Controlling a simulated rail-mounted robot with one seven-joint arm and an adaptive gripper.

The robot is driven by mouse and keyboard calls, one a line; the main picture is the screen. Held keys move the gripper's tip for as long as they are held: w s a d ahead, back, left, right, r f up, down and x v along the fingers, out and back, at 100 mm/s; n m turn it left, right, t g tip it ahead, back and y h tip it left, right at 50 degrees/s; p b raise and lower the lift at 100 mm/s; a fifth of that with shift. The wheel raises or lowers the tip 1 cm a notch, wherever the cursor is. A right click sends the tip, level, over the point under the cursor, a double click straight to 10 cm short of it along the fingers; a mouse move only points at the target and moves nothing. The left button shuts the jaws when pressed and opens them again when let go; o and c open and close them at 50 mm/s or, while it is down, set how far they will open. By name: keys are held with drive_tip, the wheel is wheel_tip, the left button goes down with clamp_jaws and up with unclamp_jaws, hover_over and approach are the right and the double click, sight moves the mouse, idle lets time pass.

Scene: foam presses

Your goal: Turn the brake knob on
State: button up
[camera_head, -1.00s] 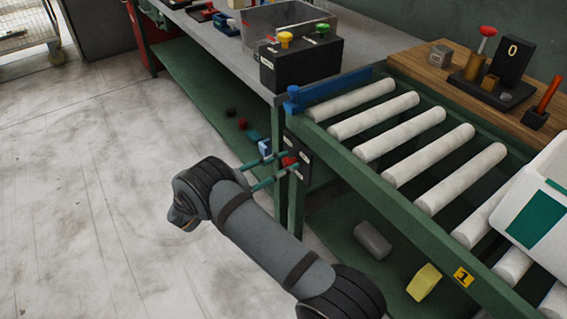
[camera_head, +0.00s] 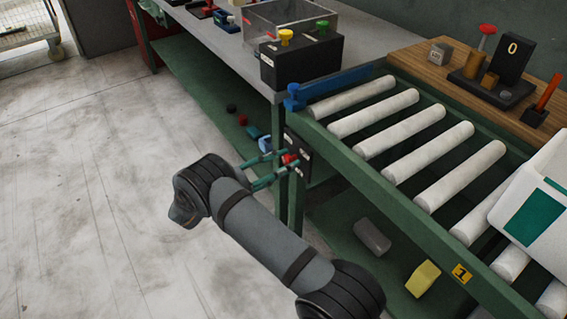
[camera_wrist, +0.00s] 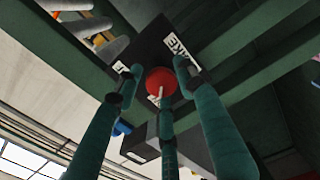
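The red round brake knob (camera_wrist: 161,80) sits on a black panel (camera_wrist: 148,48) with white labels, one reading partly "AKE". A pale pointer mark shows on its lower part. In the head view the knob (camera_head: 290,159) is on the panel at the green frame's corner post, mostly behind my fingers. My gripper (camera_wrist: 157,77) has three teal fingers spread around the knob, left, right and below. Gaps show between the side fingertips and the knob; the lower fingertip overlaps its edge, and I cannot tell if it touches. My gripper (camera_head: 279,165) also shows in the head view.
The green conveyor frame with white rollers (camera_head: 400,128) lies right of my gripper. A black box with yellow and green knobs (camera_head: 300,62) stands on the bench above. A blue stop bar (camera_head: 335,86) lies across the rollers' end. The floor at left is clear.

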drive_tip(key=o, duration=0.3)
drive_tip(key=shift+a, duration=0.1)
drive_tip(key=v, duration=1.1)
drive_tip(key=shift+s+a, duration=0.25)
drive_tip(key=shift+s, duration=0.05)
drive_tip(key=x, duration=1.2)
drive_tip(key=shift+w, duration=0.1)
drive_tip(key=shift+a, duration=0.1)
